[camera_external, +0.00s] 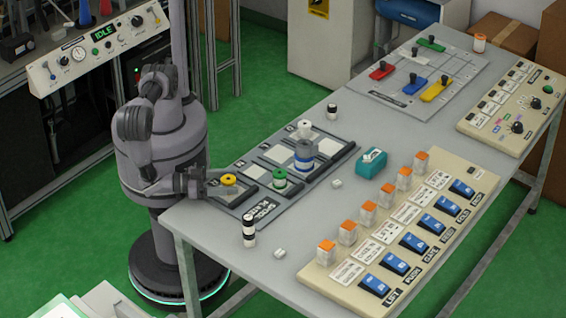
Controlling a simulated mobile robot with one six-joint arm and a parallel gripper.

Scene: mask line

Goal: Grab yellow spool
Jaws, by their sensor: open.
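The yellow spool (229,180) stands on the nearest left pad of a dark board (228,199) at the table's left edge. My gripper (214,184) is open and low over the table edge, just left of the spool. One finger seems to reach toward the spool; I cannot tell whether the spool is between the fingers or touched by them. The spool's lower part is partly hidden.
A green spool (280,178) and a blue-and-white stack (304,153) stand on the same board, right of the yellow spool. A black-and-white cylinder (249,230) stands in front. A teal box (371,162) and a switch panel (318,274) lie farther right.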

